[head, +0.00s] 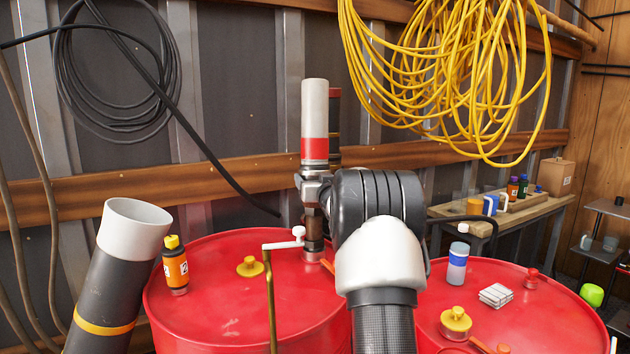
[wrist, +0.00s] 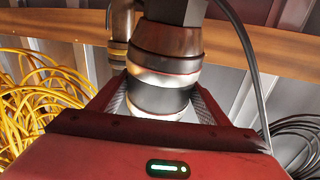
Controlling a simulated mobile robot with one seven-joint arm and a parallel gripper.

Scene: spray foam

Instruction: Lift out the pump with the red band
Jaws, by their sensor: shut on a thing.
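The pump with the red band (head: 315,148) stands upright over the left red drum (head: 215,310). It has a white top, a red band and a dark metal lower tube that meets the back right of the drum's lid. My gripper (head: 312,188) is shut around the pump's metal body just below the red band. In the wrist view the jaws (wrist: 162,100) clasp the pump's dark and silver body (wrist: 165,62) from both sides. My wrist hides part of the drum behind it. I cannot tell how deep the tube sits in the drum.
A second pump with a dark red top (head: 334,95) stands close behind. A brass pipe with a white handle (head: 284,244), an orange bottle (head: 175,266) and a yellow cap (head: 250,266) are near. A blue-banded bottle (head: 457,264) stands on the right drum. Yellow hose (head: 440,80) hangs behind.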

